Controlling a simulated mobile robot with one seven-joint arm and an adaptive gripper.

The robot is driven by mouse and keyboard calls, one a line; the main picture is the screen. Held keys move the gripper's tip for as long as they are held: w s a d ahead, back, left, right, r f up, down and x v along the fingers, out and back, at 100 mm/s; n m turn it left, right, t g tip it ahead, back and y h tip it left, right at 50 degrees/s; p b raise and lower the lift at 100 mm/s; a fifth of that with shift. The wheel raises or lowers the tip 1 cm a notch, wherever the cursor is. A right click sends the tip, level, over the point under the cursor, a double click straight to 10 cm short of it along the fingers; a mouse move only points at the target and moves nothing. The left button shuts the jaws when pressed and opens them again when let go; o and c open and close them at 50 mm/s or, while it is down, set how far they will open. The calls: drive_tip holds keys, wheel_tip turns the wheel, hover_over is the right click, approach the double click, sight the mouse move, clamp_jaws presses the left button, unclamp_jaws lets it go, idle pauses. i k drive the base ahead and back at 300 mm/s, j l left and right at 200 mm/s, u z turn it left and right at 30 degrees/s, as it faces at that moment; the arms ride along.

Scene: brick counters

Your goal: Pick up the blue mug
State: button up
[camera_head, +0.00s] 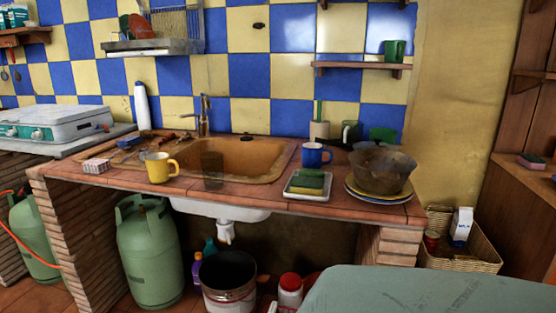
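The blue mug (315,155) stands upright on the tiled brick counter (340,203), just right of the sink (240,156). Its handle appears to point right. A small tray with green and yellow sponges (307,182) lies in front of it, and a large brown bowl (382,170) on stacked plates stands to its right. My gripper is not in view.
A yellow mug (160,167) and a see-through glass (212,170) stand left on the counter. Green gas cylinders (150,250) and a bucket (229,283) stand below. A grey-green surface (430,292) fills the lower right. A wooden shelf (360,67) hangs above the mug.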

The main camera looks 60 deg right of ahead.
sight(312, 153)
drive_tip(key=l+z, duration=0.15)
drive_tip(key=z, duration=1.5)
